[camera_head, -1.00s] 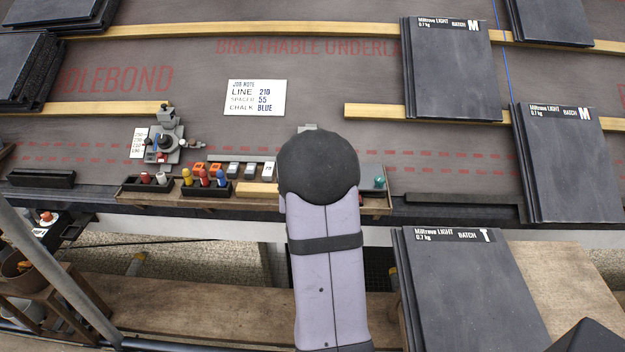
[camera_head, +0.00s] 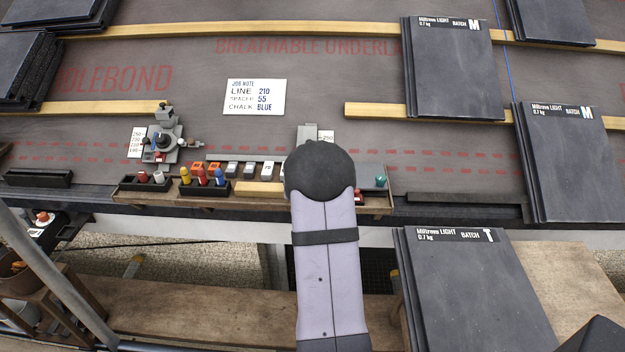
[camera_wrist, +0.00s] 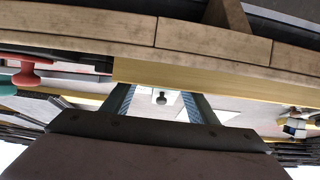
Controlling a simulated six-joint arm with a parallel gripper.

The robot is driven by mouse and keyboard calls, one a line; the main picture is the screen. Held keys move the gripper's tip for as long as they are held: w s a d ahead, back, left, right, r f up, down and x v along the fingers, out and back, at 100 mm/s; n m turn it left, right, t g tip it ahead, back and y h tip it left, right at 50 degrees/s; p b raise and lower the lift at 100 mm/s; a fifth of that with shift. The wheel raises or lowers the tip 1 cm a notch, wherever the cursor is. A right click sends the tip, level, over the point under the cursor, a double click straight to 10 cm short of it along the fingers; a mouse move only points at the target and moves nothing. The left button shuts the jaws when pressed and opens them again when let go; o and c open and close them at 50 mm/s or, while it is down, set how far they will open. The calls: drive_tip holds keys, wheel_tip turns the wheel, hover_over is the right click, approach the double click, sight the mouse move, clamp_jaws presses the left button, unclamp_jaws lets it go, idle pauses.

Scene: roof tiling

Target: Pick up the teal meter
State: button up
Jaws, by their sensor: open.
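The teal meter (camera_head: 380,182) appears as a small teal, knob-like piece at the right end of the wooden tray (camera_head: 386,203) in the head view. Teal also shows at the left edge of the wrist view (camera_wrist: 27,78), beside a red knob-like piece. In the head view my arm covers part of the tray left of the teal meter and hides my gripper. In the wrist view my gripper (camera_wrist: 162,97) is open, with two blue-grey fingers apart and nothing held between them. The teal meter lies to the side of the fingers, not between them.
The tray also holds red, yellow and blue chalk pieces (camera_head: 203,177) and grey and orange blocks (camera_head: 232,168). A grey gauge device (camera_head: 163,140) stands at left. A slate stack (camera_head: 470,285) lies at lower right. In the wrist view wooden edges (camera_wrist: 210,45) cross above the fingers.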

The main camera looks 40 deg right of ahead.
drive_tip(key=shift+w+d+f, duration=0.1)
drive_tip(key=shift+w+d, duration=0.05)
drive_tip(key=shift+c, duration=0.7)
drive_tip(key=c, duration=0.7)
drive_tip(key=shift+c, duration=0.2)
